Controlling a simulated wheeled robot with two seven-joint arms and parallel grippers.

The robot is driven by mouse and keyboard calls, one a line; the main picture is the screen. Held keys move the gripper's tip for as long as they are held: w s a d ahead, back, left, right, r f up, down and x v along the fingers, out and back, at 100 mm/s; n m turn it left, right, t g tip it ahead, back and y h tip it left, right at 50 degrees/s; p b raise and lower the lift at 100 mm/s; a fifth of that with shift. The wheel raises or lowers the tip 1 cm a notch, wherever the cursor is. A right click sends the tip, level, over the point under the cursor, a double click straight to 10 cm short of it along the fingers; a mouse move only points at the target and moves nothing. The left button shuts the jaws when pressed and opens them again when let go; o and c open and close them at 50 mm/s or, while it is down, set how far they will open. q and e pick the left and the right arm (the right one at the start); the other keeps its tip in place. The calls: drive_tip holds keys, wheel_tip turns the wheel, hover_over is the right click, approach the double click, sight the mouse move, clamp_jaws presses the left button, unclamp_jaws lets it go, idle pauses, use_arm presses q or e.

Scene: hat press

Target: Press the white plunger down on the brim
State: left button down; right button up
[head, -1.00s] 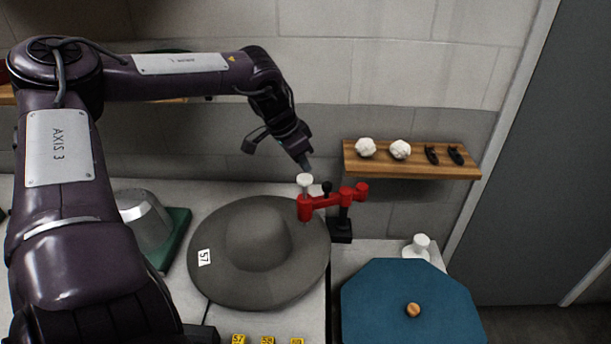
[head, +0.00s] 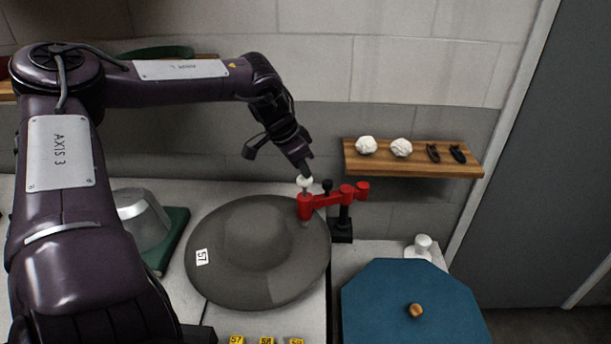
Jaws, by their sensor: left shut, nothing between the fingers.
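The white plunger (head: 304,184) stands upright in the end of a red jointed arm (head: 328,200), with its white head just above the red sleeve. A small foot below the sleeve is over the brim's back right edge and looks in contact with it. The grey hat (head: 256,248) lies brim down on the white table, with a "57" tag on its left side. Its crown looks low and smooth. My left gripper (head: 307,172) is shut and empty, its tips pointing down on the plunger's head and seemingly touching it. My right gripper is not in view.
A dark stand (head: 342,229) holds the red arm. A blue octagonal lid (head: 400,300) with a wooden knob is at the lower right, by a white knobbed piece (head: 422,246). A wooden shelf (head: 415,168) is on the wall. A grey metal block (head: 145,220) sits left of the hat.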

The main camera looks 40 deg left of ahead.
sight(302, 179)
use_arm(q)
drive_tip(key=shift+f+b, duration=1.15)
drive_tip(key=shift+f, duration=0.35)
drive_tip(key=shift+s+f+b, duration=0.25)
drive_tip(key=shift+s+b, duration=0.05)
idle(0.7)
drive_tip(key=shift+r, duration=0.1)
drive_tip(key=shift+w+r+p, duration=0.25)
drive_tip(key=shift+r+p, duration=0.45)
drive_tip(key=shift+r, duration=0.25)
wheel_tip(302, 179, up, 9)
drive_tip(key=p, duration=0.5)
drive_tip(key=shift+r+p, duration=0.2)
drive_tip(key=shift+p, duration=0.1)
